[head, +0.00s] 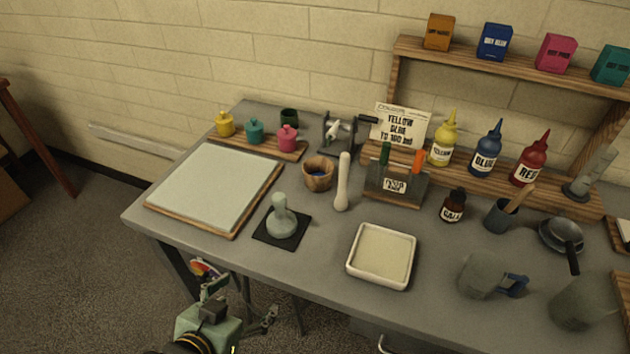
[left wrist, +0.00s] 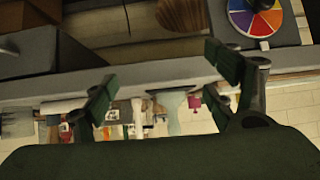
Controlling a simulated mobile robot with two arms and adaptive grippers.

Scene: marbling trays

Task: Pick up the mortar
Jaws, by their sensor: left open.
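The mortar looks to be the brown wooden bowl (head: 318,174) with something blue inside, standing mid-table toward the back. A pale, club-shaped pestle (head: 342,184) is just right of it. My left gripper (head: 243,302) is open and empty, low in front of the table's front edge and well short of the bowl. In the left wrist view its two dark fingers (left wrist: 165,85) are spread apart with nothing between them. I cannot make out the bowl there. My right gripper is not in view.
A glass muller (head: 282,218) on a black mat stands between my left gripper and the bowl. A pale board (head: 217,188) is left and a white tray (head: 381,256) right. A rack (head: 396,187) stands right of the pestle. A colour wheel (left wrist: 257,17) shows near my gripper.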

